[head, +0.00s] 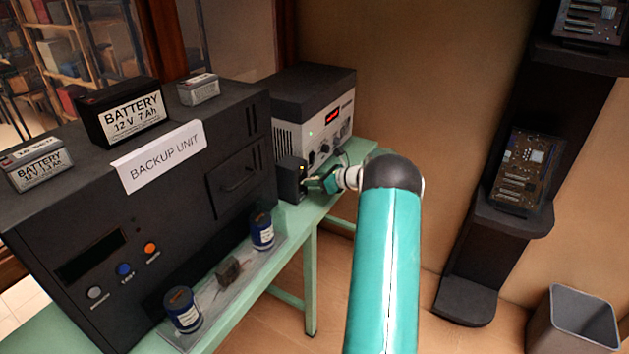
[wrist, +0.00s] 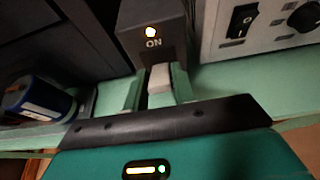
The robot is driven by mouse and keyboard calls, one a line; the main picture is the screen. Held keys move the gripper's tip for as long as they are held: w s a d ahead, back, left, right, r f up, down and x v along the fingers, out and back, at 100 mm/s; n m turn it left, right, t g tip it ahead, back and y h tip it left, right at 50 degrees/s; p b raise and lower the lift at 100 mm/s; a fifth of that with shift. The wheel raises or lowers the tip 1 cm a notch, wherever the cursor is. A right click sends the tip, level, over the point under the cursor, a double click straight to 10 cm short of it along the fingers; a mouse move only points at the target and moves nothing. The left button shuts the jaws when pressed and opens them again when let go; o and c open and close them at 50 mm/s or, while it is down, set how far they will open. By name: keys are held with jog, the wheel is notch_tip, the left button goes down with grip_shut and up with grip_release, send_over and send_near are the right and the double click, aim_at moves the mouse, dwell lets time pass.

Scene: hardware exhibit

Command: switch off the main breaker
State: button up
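The main breaker appears to be a small dark box (head: 291,178) on the green bench, between the backup unit and the power supply. A light grey lever (wrist: 160,77) sticks out below the word. My gripper (head: 318,184) is at the front of the box. In the wrist view its teal fingers (wrist: 155,90) stand open on either side of the lever, with a visible gap at the left finger. Contact at the right finger is unclear. The head view does not show the lever clearly.
The large black backup unit (head: 205,190) stands left, with batteries on top and buttons in front. A power supply (head: 315,115) with a red display is behind the breaker; its black rocker switch (wrist: 241,20) is close right. A blue capacitor (wrist: 38,99) is close left.

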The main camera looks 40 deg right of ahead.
grip_shut()
jog(key=shift+f, duration=0.15)
jog(key=shift+s+d+f+t+y, duration=0.15)
jog(key=shift+s+f+t+y, duration=0.2)
jog(key=shift+t, duration=0.35)
jog(key=shift+d+f+t+y, duration=0.1)
jog(key=shift+f+t+y, duration=0.15)
jog(key=shift+f+t, duration=0.7)
jog(key=shift+f+t+y, duration=0.25)
jog(key=shift+f+t, duration=0.05)
jog(key=shift+t, duration=0.6)
jog(key=shift+f+t+y, duration=0.3)
jog(key=shift+f+t, duration=0.05)
jog(key=shift+t, duration=0.5)
jog(key=shift+f+t+y, duration=0.25)
jog(key=shift+f+t, duration=0.05)
jog(key=shift+t, duration=0.6)
jog(key=shift+w, duration=0.1)
jog(key=shift+o, duration=2.4)
grip_release()
